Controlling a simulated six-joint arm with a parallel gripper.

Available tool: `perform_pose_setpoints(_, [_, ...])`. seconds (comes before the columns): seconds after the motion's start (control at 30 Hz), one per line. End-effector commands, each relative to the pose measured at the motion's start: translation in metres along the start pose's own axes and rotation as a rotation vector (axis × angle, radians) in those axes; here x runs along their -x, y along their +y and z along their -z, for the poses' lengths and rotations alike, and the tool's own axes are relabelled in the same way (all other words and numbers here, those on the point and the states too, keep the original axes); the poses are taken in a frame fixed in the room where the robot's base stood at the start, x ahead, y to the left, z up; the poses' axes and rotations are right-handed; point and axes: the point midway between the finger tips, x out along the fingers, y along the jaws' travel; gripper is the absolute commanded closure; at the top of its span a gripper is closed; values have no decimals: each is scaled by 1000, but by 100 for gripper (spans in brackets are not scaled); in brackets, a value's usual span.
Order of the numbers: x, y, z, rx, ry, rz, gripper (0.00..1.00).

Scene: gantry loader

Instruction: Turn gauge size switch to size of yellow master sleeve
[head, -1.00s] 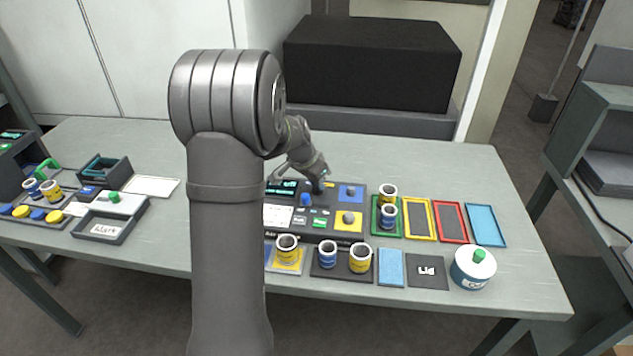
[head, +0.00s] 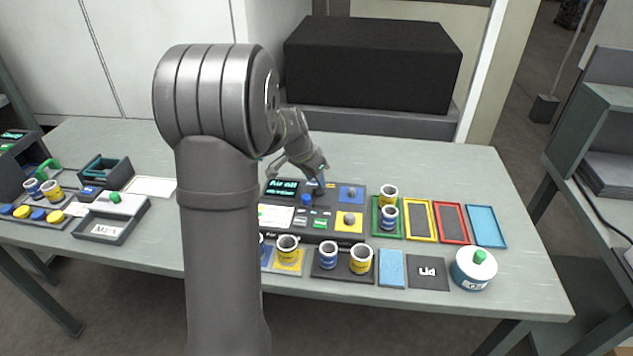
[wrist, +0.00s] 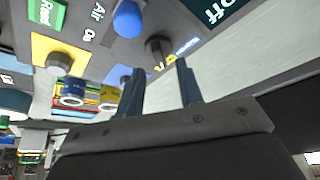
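My gripper (head: 319,184) is at the back of the dark control panel (head: 325,240). In the wrist view its two fingers (wrist: 160,66) are apart with nothing between their tips. A dark knob (wrist: 157,47) stands just beyond the fingertips, beside a small blue and yellow label (wrist: 182,48); it looks like the gauge size switch. Touch cannot be told, and its setting is unclear. Yellow-banded sleeves stand on a yellow plate (head: 288,250), on a dark tray (head: 360,258) and in the green frame (head: 388,193); I cannot tell which is the master.
A blue knob (head: 306,199) and a display reading "Air off" (head: 282,187) are close to my gripper. Knobs on a blue square (head: 351,192) and a yellow square (head: 348,221) stand to the right. Colored frames and a lidded pot (head: 473,268) lie farther right.

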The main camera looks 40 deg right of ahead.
Motion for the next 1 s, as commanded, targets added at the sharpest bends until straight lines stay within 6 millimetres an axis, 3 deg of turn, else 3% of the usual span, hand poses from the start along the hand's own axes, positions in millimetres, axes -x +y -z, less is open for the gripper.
perform_pose_setpoints(0.3, [80,-1,0,-1,3,3,66])
perform_pose_setpoints(0.5, [121,0,0,0,1,2,66])
perform_pose_setpoints(0.7, [142,0,0,0,-1,0,66])
perform_pose_setpoints(1.0, [146,0,0,0,-1,0,66])
